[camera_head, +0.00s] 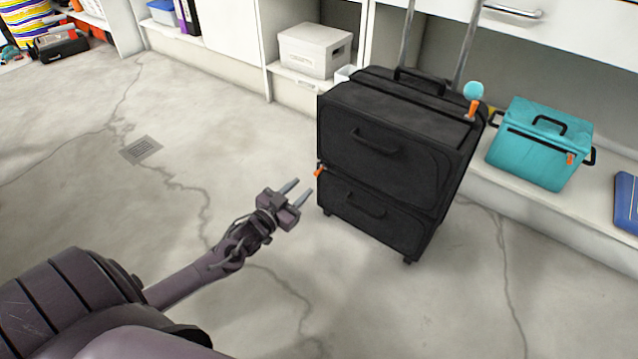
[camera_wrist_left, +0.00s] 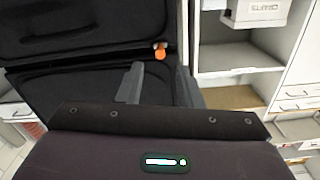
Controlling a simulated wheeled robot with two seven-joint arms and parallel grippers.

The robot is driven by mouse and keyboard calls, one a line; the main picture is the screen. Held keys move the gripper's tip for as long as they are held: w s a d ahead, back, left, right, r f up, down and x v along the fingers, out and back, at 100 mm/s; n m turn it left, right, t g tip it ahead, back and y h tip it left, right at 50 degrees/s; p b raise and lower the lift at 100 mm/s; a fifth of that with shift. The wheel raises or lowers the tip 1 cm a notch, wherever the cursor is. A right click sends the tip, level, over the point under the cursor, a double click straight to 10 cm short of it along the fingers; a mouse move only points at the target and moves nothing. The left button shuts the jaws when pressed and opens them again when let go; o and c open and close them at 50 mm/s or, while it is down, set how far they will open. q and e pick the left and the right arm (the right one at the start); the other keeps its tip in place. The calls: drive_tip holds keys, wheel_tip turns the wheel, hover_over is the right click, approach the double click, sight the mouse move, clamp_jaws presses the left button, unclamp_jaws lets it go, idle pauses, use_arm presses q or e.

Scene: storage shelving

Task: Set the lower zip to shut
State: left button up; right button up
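A black suitcase (camera_head: 372,130) stands upright on the floor in the head view, with an upper and a lower front compartment. An orange zip pull (camera_head: 319,170) sits at its left edge, at the seam between the two compartments. It also shows in the left wrist view (camera_wrist_left: 160,52), just beyond the fingers. A second orange pull (camera_head: 473,108) with a turquoise ball is at the suitcase top. My left gripper (camera_head: 299,188) is open and empty, a little short of the lower left of the suitcase. Its fingers also show in the left wrist view (camera_wrist_left: 158,84). My right gripper is not seen.
A turquoise bag (camera_head: 542,143) with an orange pull sits on the low shelf at right. A white box (camera_head: 314,50) stands on the shelf behind. A floor drain (camera_head: 141,150) lies at left.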

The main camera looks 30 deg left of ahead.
sight(315, 175)
use_arm(q)
drive_tip(key=w+b, duration=0.1)
drive_tip(key=w, duration=0.1)
drive_tip(key=w+b, duration=0.2)
drive_tip(key=w, duration=0.1)
drive_tip(key=w+b, duration=0.1)
drive_tip(key=w, duration=0.1)
drive_tip(key=shift+w+d, duration=0.2)
drive_tip(key=shift+d, duration=0.1)
clamp_jaws()
